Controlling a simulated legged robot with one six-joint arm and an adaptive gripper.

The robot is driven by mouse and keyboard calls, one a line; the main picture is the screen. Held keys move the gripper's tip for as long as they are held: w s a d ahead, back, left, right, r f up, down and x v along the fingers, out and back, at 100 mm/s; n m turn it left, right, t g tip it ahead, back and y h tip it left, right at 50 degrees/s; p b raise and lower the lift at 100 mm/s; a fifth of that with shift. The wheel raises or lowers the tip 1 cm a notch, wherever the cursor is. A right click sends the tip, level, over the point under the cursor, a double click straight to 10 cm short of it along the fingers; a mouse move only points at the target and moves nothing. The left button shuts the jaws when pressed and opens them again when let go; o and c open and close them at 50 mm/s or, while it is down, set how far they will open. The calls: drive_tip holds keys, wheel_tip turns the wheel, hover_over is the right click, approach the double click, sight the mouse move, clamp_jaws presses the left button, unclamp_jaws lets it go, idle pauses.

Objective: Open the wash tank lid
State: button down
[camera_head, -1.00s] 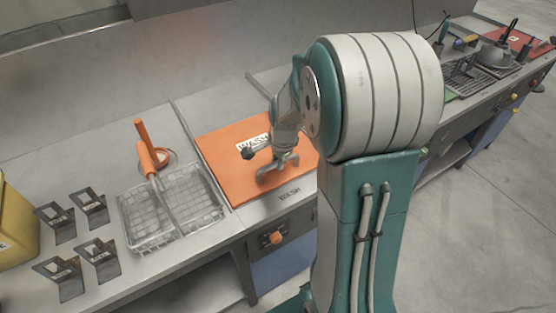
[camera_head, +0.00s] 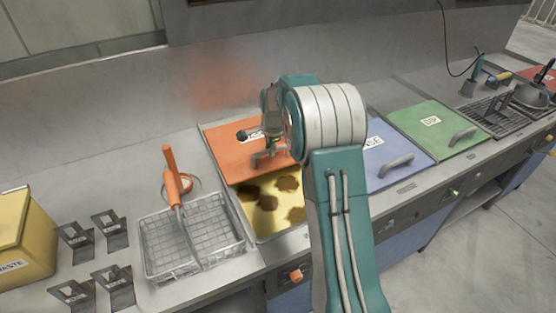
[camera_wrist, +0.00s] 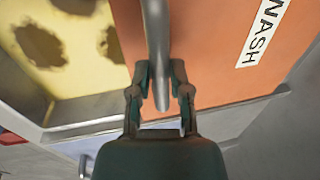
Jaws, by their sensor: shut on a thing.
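The orange wash tank lid (camera_head: 231,157) lies over the back part of the wash tank (camera_head: 245,228) in the head view. The front part of the tank is uncovered and shows yellowish contents with brown patches. In the wrist view the lid (camera_wrist: 212,70) fills the right side with its WASH label, and the tank's opening (camera_wrist: 75,75) shows at the left. My gripper (camera_wrist: 161,98) is shut on the lid's metal handle (camera_wrist: 156,30). In the head view my gripper (camera_head: 264,155) is at the lid's front part, and my arm hides the lid's right side.
A wire basket (camera_head: 190,240) with an orange handle (camera_head: 172,175) stands left of the tank. Several metal brackets (camera_head: 110,230) and a yellow waste bin (camera_head: 22,235) are farther left. A blue lid (camera_head: 385,150) and a green lid (camera_head: 432,125) lie to the right.

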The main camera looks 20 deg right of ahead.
drive_tip(key=shift+w+f, duration=0.15)
drive_tip(key=shift+w, duration=2)
drive_tip(key=c, duration=0.6)
unclamp_jaws()
drive_tip(key=shift+o, duration=0.2)
wheel_tip(320, 180, up, 12)
drive_tip(key=s, duration=0.2)
drive_tip(key=shift+f, duration=0.15)
